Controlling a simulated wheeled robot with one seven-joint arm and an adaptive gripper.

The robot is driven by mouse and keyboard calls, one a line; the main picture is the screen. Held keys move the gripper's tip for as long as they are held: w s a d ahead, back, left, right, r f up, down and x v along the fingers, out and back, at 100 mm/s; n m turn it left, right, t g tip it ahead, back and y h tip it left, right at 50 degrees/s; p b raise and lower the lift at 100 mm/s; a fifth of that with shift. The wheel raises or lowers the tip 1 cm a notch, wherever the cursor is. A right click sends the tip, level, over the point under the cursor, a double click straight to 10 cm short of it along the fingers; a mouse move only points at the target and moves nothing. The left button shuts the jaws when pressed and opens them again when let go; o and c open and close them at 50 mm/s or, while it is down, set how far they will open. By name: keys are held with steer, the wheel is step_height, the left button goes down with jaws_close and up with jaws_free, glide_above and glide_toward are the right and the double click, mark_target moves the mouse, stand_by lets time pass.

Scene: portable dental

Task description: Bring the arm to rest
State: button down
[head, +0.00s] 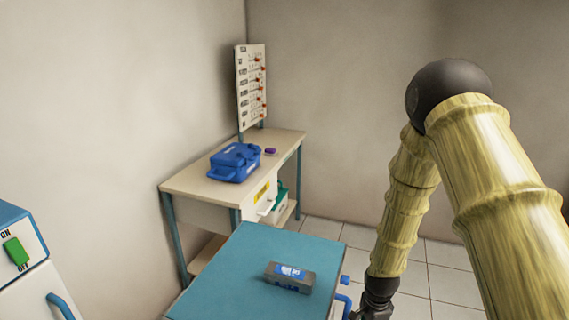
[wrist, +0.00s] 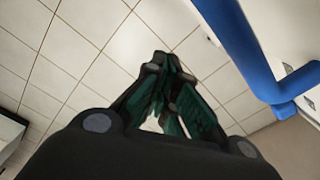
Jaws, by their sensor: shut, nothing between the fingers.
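My arm, with bamboo-like links and a dark ball joint, fills the right of the head view and bends down towards the floor. My gripper (head: 372,312) is at the bottom edge of the head view, right of the blue-topped cart, and its fingertips are cut off there. In the wrist view my gripper (wrist: 163,62) points at the tiled floor, with its fingers together and nothing held. A blue bar (wrist: 245,50) runs close by on the right of that view.
The blue-topped cart (head: 235,275) carries a grey box with a blue label (head: 289,277). A desk (head: 195,184) behind holds a blue case (head: 235,162), a small purple item (head: 270,151) and an upright board (head: 251,85). A switch cabinet (head: 25,275) stands left. Tiled floor (head: 420,255) is open at right.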

steer(key=s+f+n, duration=0.4)
steer(key=s+n, duration=0.1)
steer(key=s, duration=0.6)
steer(key=s+a+f+n, duration=0.1)
steer(key=s+f+n, duration=0.3)
steer(key=s, duration=0.7)
steer(key=s+f+n, duration=0.4)
steer(key=s+n, duration=0.3)
steer(key=s, duration=0.3)
steer(key=shift+s+a, duration=0.35)
steer(key=shift+s, duration=0.05)
